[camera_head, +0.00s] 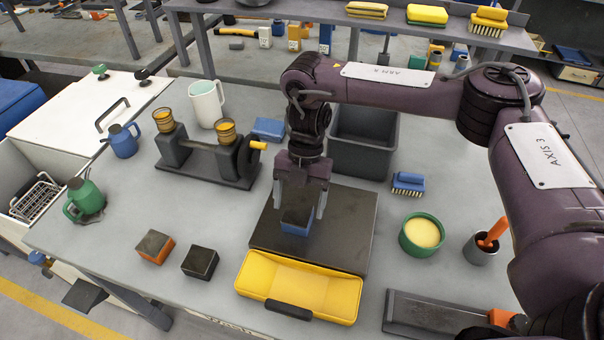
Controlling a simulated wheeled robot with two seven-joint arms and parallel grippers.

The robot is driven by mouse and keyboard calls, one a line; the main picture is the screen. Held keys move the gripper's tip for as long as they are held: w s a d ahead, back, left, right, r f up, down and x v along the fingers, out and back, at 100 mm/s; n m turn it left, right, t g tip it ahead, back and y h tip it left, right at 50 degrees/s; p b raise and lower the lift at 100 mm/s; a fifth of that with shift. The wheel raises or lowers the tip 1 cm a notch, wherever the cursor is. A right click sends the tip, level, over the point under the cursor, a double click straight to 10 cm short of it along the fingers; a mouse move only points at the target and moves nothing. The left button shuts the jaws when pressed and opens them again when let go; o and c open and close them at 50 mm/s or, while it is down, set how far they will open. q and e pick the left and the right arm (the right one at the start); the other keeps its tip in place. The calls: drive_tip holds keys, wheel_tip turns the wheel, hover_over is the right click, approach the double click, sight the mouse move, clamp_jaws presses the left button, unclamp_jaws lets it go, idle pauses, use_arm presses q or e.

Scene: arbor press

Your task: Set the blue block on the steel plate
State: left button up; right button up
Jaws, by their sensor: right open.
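The blue block (295,228), with a dark top and blue sides, is over the middle of the dark steel plate (345,235) and appears to rest on it. My right gripper (298,212) points down over the plate with its fingers open, one on either side of the block. Whether a finger touches the block cannot be told. The gripper hides part of the block's far side. My left gripper is not in view.
A yellow tray (298,287) lies in front of the plate, and a grey bin (362,158) stands behind it. An orange block (154,246) and a black block (200,262) are at left. A green bowl (421,234) and blue brush (408,183) are at right.

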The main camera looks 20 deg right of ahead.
drive_tip(key=v, duration=0.8)
drive_tip(key=shift+r, duration=0.3)
drive_tip(key=shift+f, duration=0.1)
